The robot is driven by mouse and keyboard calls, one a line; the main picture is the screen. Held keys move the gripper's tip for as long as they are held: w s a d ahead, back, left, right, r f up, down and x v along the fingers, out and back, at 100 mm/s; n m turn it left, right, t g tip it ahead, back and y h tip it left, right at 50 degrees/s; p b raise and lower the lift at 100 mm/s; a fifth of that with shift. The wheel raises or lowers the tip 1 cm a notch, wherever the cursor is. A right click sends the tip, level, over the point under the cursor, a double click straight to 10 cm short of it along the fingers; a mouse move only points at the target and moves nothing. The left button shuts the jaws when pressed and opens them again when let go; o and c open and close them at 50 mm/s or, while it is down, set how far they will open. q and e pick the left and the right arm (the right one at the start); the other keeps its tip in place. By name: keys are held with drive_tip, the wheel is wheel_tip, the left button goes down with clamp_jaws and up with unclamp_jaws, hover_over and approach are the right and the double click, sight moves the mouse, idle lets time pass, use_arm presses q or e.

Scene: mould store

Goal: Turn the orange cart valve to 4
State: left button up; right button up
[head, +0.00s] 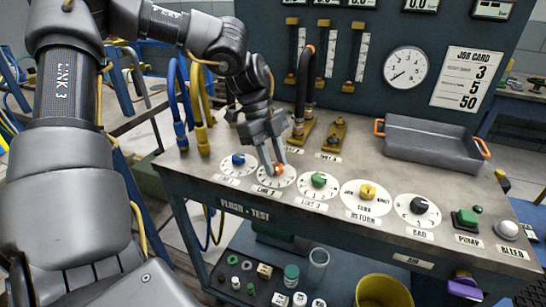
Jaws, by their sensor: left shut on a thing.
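The orange valve knob (278,170) sits on a round white dial (290,181) on the cart top, second from the left in the row of dials. My left gripper (272,163) reaches down from above with its fingers at the orange knob, shut on it. The fingers cover much of the knob, and I cannot tell which number it points to. My right gripper is not in view.
A blue knob (238,159) stands close left and a green knob (319,180) close right. Yellow (368,191) and black (418,205) knobs follow. A grey tray (430,145) sits at the back right. Blue and yellow hoses (200,105) rise behind left.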

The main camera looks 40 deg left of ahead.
use_arm(q)
drive_tip(key=m+g, duration=0.1)
drive_tip(key=m, duration=0.3)
drive_tip(key=shift+w+m+g+y+p, duration=0.2)
drive_tip(key=shift+m+g+y+p, duration=0.1)
drive_tip(key=shift+g+p, duration=0.1)
drive_tip(key=shift+r+m+g+p, duration=0.1)
drive_tip(key=shift+m+g+p, duration=0.25)
drive_tip(key=shift+m, duration=0.55)
drive_tip(key=m+p, duration=0.1)
drive_tip(key=m, duration=0.1)
drive_tip(key=m+g+y+p, duration=0.1)
drive_tip(key=p, duration=0.1)
drive_tip(key=shift+w+d+m, duration=0.15)
drive_tip(key=shift+m, duration=0.25)
drive_tip(key=shift+m+y+p, duration=0.3)
drive_tip(key=shift+m+p, duration=0.1)
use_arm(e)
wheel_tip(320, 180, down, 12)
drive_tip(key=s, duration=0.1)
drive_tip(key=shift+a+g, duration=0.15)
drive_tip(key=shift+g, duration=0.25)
use_arm(q)
drive_tip(key=o, duration=1)
drive_tip(key=shift+c, duration=0.2)
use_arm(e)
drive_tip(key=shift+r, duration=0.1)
